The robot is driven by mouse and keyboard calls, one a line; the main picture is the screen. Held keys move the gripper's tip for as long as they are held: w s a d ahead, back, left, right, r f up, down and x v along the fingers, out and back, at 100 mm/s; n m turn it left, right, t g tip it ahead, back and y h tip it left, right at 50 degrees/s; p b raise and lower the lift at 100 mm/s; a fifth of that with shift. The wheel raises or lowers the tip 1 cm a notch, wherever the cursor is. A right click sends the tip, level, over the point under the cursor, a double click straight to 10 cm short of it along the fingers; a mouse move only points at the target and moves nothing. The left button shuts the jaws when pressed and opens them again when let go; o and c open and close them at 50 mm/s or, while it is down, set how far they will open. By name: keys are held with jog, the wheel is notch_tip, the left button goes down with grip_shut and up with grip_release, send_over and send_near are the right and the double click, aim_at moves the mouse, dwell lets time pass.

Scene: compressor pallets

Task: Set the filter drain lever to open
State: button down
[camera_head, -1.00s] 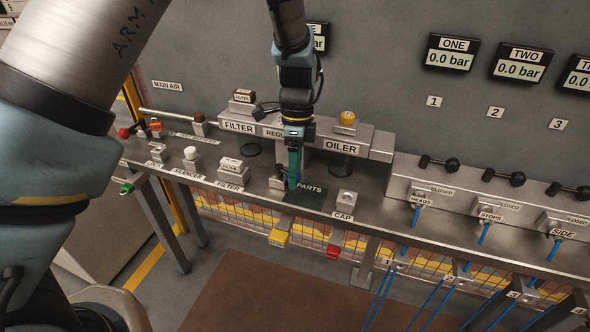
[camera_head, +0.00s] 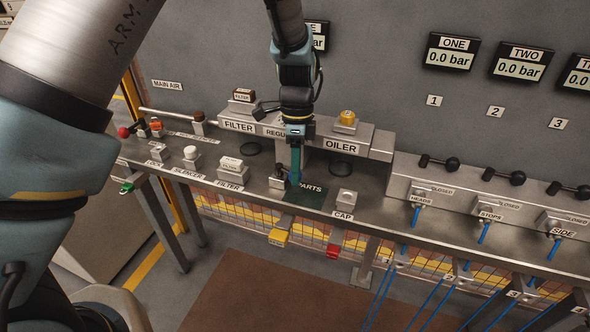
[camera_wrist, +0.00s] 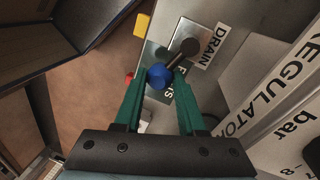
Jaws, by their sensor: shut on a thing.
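The filter drain lever shows in the wrist view as a dark arm (camera_wrist: 178,57) with a round blue knob (camera_wrist: 159,77), beside the DRAIN label (camera_wrist: 213,42). Its arm runs slantwise from the pivot near the label to the knob. My gripper (camera_wrist: 160,76) has its green fingers shut on the blue knob. In the head view my gripper (camera_head: 295,180) points down at the small drain block (camera_head: 277,183), left of the dark PARTS mat (camera_head: 305,195). The fingers partly hide the lever there. I cannot read any open or closed mark beside it.
The filter and regulator housing (camera_head: 238,127) and the oiler (camera_head: 340,146) stand close behind my gripper. A CAP block (camera_head: 344,198) is to the right on the bench. Labelled filter (camera_head: 230,166) and silencer (camera_head: 192,156) parts are to the left.

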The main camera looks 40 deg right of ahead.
jog(key=n, duration=0.1)
jog(key=d+n, duration=0.1)
jog(key=n, duration=0.1)
jog(key=shift+w+d+n+h, duration=0.2)
jog(key=shift+w+n+h, duration=0.1)
jog(key=shift+w, duration=0.1)
jog(key=c, duration=0.5)
grip_release()
jog(key=shift+r, duration=0.15)
notch_tip(320, 180, up, 10)
jog(key=w+b, duration=0.1)
jog(key=b, duration=0.1)
jog(key=shift+w+d+r, duration=0.2)
jog(key=shift+w+d, duration=0.2)
jog(key=shift+w+a, duration=0.1)
